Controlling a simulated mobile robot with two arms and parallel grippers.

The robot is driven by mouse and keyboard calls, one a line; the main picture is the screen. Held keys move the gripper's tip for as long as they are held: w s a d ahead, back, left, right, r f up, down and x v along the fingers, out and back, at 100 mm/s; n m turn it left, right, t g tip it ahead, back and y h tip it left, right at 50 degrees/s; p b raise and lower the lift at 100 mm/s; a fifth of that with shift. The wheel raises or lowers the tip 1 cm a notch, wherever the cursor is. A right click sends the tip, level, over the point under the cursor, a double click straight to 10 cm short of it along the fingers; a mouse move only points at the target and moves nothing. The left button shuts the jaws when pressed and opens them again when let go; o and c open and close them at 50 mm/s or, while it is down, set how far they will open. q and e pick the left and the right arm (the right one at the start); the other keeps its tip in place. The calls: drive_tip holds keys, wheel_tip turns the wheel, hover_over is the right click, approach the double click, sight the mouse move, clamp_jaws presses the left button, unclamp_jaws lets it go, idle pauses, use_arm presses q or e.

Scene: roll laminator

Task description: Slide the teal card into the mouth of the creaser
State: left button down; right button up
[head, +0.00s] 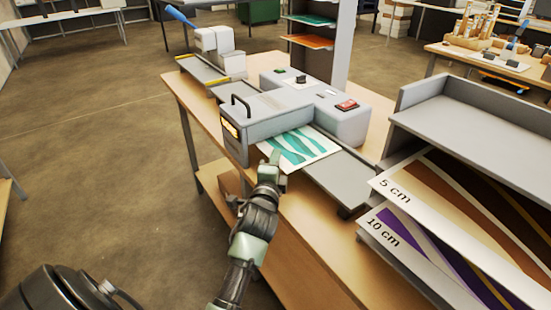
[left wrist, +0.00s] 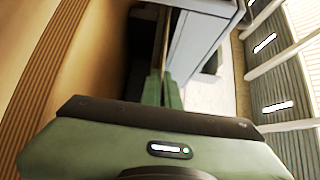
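The teal card (head: 305,146), white with teal waves, lies flat over the feed bed of the grey creaser (head: 268,115). Its far-left edge meets the lower side of the creaser's housing. The mouth is hidden there, so I cannot tell whether the edge is inside it. My left gripper (head: 276,158) is at the card's near-left corner, close to the housing. In the left wrist view its green fingers (left wrist: 162,88) are close together on a thin edge that looks like the card. My right gripper is not in view.
The creaser stands on a wooden table (head: 300,235). A grey rack (head: 480,125) with large striped sheets marked 5 cm and 10 cm stands close on the right. A white machine with a blue handle (head: 180,16) is at the table's far end. Open floor lies left.

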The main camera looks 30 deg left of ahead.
use_arm(q)
drive_tip(key=c, duration=1.6)
unclamp_jaws()
drive_tip(key=shift+f, duration=0.1)
drive_tip(key=b+v, duration=0.1)
drive_tip(key=v, duration=0.7)
